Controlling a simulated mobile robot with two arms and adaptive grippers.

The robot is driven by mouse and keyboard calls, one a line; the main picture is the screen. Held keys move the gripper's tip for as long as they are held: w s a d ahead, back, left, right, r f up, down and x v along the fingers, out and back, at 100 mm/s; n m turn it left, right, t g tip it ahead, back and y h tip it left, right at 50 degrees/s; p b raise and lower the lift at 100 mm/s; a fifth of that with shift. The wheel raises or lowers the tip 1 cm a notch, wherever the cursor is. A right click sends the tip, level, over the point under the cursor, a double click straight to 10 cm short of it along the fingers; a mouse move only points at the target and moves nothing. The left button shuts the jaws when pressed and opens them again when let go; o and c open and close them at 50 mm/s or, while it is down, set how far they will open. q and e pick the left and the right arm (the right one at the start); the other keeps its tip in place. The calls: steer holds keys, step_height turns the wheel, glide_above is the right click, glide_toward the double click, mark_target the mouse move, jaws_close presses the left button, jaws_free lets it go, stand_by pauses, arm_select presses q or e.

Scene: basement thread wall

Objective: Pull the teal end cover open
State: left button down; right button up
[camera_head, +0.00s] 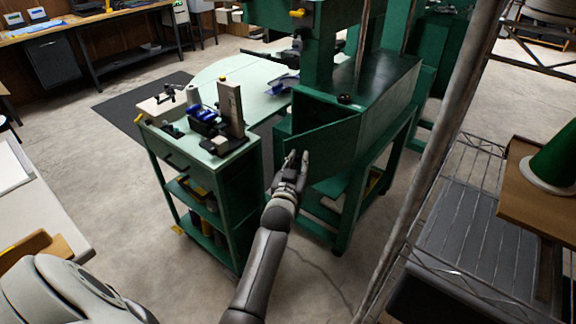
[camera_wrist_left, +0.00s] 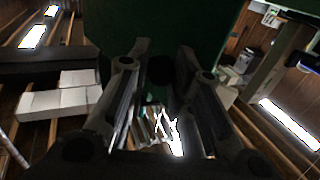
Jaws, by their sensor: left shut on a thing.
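The teal end cover (camera_head: 328,152) is a dark green panel on the near end of a green machine housing (camera_head: 375,85). It stands swung out at an angle, with a dark opening behind it. My left gripper (camera_head: 292,160) reaches up from below and is shut on the cover at its free left edge. In the left wrist view, the cover (camera_wrist_left: 160,25) fills the top middle beyond my left fingers (camera_wrist_left: 162,68). The exact grip spot is dark and partly hidden by the fingers. My right gripper is not in view.
A green cart (camera_head: 205,165) with tools on top stands close to the left of my left arm. A wire rack (camera_head: 470,215) with a post stands to the right. A wooden shelf with a green cone (camera_head: 556,160) is at the far right. Concrete floor is clear in front.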

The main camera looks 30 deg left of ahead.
mark_target(304, 142)
arm_select(q)
steer(key=shift+w+d+r, duration=0.25)
steer(key=shift+d+r, duration=0.15)
steer(key=shift+d, duration=0.3)
steer(key=c, duration=1.5)
jaws_free()
steer(key=shift+w, duration=0.1)
steer(key=shift+c, duration=0.2)
steer(key=o, duration=0.3)
steer(key=shift+w+d+f, duration=0.15)
steer(key=shift+w+f, duration=0.05)
steer(key=shift+w, duration=0.1)
steer(key=shift+o, duration=0.2)
steer(key=r, duration=0.4)
steer(key=a+r, duration=0.1)
steer(key=shift+w+r, duration=0.25)
steer(key=shift+r, duration=0.15)
steer(key=shift+s+d+r, duration=0.1)
steer(key=shift+s+r, duration=0.1)
steer(key=shift+r, duration=0.8)
steer(key=shift+s+d+r, duration=0.1)
steer(key=shift+s+r, duration=0.05)
steer(key=shift+r, duration=0.8)
